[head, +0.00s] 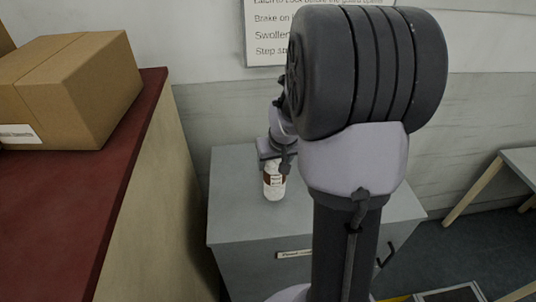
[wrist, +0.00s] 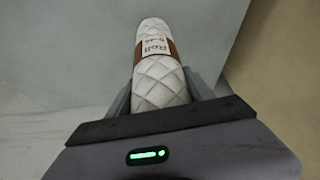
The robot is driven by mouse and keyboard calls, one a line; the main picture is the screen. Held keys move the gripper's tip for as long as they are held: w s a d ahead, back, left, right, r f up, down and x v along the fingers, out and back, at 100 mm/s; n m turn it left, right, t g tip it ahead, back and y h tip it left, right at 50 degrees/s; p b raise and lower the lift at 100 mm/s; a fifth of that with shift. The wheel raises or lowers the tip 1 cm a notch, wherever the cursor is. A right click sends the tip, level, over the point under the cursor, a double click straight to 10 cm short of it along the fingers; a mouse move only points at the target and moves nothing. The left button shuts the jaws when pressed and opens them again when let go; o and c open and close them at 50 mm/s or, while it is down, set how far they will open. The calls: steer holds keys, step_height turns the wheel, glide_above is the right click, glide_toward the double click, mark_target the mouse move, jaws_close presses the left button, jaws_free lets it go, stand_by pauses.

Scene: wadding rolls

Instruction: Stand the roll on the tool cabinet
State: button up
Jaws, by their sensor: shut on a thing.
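The roll (head: 274,187) is white and quilted with a brown band and a printed label. In the head view it is upright at the grey tool cabinet's top (head: 228,219), near its left side; I cannot tell whether its base touches the top. My gripper (head: 275,162) is at the roll's upper end. In the wrist view the roll (wrist: 157,58) extends away between the two fingers of my gripper (wrist: 162,92), which are shut on it. My arm hides the right part of the cabinet in the head view.
A red-topped counter (head: 75,190) stands to the left, higher in the picture, with a cardboard box (head: 70,85) on it. A sign (head: 265,35) hangs on the wall behind. A grey table (head: 522,165) is at the far right. The cabinet top around the roll looks clear.

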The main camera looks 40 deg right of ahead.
steer(key=d+f, duration=0.1)
steer(key=f, duration=0.1)
steer(key=d+f+b, duration=0.1)
steer(key=f, duration=0.1)
steer(key=shift+w+d, duration=0.3)
steer(key=shift+w, duration=0.1)
steer(key=shift+w+r, duration=0.1)
steer(key=o, duration=1.4)
steer(key=shift+c, duration=0.2)
